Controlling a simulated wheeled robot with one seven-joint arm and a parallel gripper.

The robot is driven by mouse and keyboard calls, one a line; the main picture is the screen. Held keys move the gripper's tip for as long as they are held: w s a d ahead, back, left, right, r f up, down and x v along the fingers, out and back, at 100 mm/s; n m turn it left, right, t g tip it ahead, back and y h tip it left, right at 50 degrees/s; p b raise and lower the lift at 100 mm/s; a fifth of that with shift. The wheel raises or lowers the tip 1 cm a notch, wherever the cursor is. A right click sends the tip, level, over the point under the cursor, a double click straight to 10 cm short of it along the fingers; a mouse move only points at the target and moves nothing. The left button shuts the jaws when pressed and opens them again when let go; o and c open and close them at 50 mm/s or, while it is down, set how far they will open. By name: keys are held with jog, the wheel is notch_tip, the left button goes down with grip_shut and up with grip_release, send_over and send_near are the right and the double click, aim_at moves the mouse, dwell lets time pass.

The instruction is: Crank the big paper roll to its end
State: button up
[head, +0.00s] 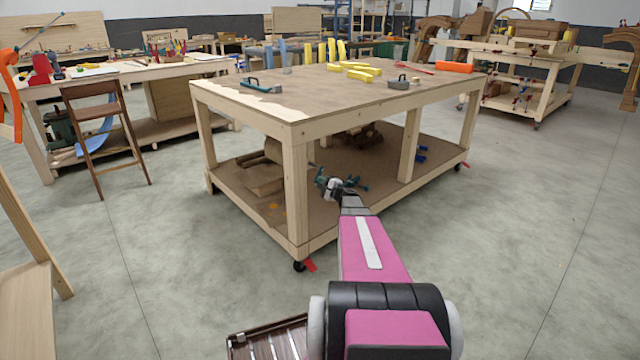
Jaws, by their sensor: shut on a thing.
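My gripper (339,184) is at the far end of my pink arm, low in front of the big wooden workbench (300,130). It is small in the head view and shut on a small teal piece (352,182) at the level of the bench's lower shelf. I cannot tell whether this piece is a crank handle. Dark brown shapes (362,136) lie deeper on the shelf behind the gripper. No big paper roll can be made out for certain, and my arm hides part of the shelf.
A bench leg (297,195) stands left of my gripper. A brown chair (102,130) is at the left. Open floor (500,250) lies at the right.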

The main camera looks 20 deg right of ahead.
jog(key=shift+w+d+f+n, duration=0.2)
jog(key=shift+d+n, duration=0.45)
jog(key=shift+n, duration=0.8)
jog(key=shift+w+d+f+n, duration=0.25)
jog(key=shift+d+n, duration=0.4)
jog(key=shift+n, duration=0.85)
jog(key=shift+w+d+f+n, duration=0.2)
jog(key=shift+d+n, duration=0.45)
jog(key=shift+n, duration=0.8)
jog(key=o, duration=0.9)
jog(key=shift+r, duration=0.1)
jog(key=v, duration=1)
jog(key=shift+s+d, duration=0.2)
jog(key=shift+s, duration=0.15)
